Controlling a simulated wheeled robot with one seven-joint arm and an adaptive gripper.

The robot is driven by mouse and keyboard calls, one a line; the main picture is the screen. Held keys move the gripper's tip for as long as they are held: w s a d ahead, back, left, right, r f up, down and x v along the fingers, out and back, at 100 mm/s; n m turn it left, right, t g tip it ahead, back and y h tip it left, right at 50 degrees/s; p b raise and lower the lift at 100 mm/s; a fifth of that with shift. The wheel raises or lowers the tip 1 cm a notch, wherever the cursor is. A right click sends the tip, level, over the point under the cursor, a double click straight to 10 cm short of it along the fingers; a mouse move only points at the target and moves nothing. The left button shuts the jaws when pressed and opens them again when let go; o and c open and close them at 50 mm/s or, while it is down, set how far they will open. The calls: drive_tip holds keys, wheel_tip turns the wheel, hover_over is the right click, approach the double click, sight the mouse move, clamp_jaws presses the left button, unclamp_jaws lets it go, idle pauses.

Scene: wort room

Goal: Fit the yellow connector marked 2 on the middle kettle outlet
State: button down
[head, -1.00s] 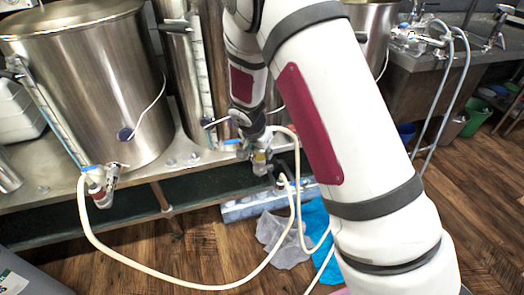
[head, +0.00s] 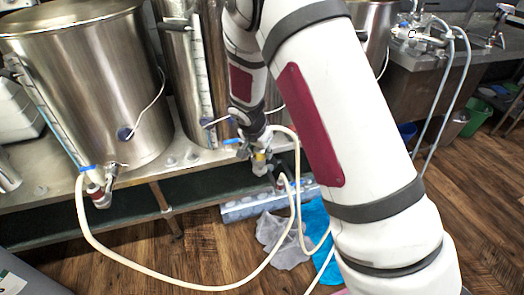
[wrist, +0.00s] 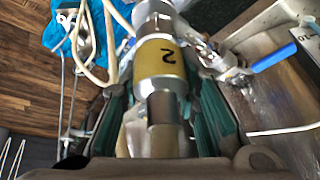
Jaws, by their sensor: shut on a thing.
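The connector (wrist: 160,58) is a metal fitting with a yellow band marked 2, seen in the wrist view. My gripper (wrist: 163,120) is shut on it, with a teal finger on each side. In the head view my gripper (head: 260,158) is low in front of the middle kettle (head: 182,75), and a small yellow patch shows there. The middle kettle's outlet valve has a blue handle (head: 233,141); in the wrist view a blue-handled valve (wrist: 274,57) lies right of the connector. I cannot tell whether connector and outlet touch.
The left kettle (head: 90,80) has a cream hose (head: 125,262) on its outlet, looping over the floor. Hose also hangs near my gripper. A sink bench (head: 450,62) stands at right.

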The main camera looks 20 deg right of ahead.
drive_tip(key=shift+f+b, duration=1.15)
drive_tip(key=shift+f, duration=0.1)
drive_tip(key=c, duration=1.1)
unclamp_jaws()
drive_tip(key=shift+r, duration=0.1)
